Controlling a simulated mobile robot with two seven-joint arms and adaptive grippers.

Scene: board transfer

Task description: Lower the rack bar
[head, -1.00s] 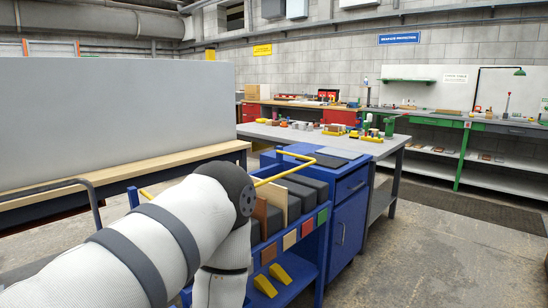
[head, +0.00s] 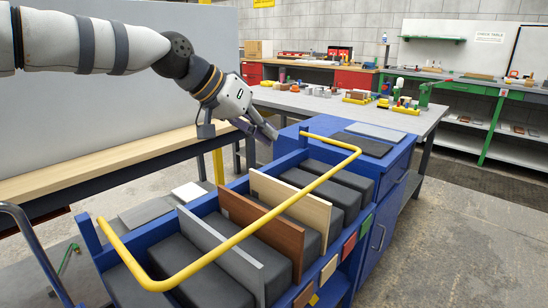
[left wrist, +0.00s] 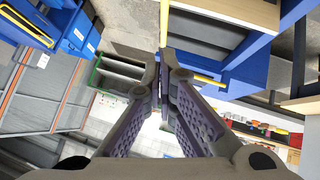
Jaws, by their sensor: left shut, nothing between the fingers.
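The yellow rack bar (head: 240,236) is a long loop running above the blue rack (head: 92,238), across the upright boards. A grey board (head: 222,255), a brown board (head: 262,235) and a pale wood board (head: 292,203) stand between dark padded blocks. My left gripper (head: 270,131) is shut and empty, behind the rack near its far end and apart from the bar. In the left wrist view its fingers (left wrist: 163,55) are together, with a yellow strip (left wrist: 164,18) just beyond the tips; I cannot tell whether it is the bar. My right gripper is out of view.
A blue cabinet (head: 385,160) adjoins the rack's far end. A wood-edged bench (head: 120,158) with a tall grey panel (head: 130,110) stands behind at left. A grey table (head: 315,108) holds small parts. Floor is open at right (head: 470,230).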

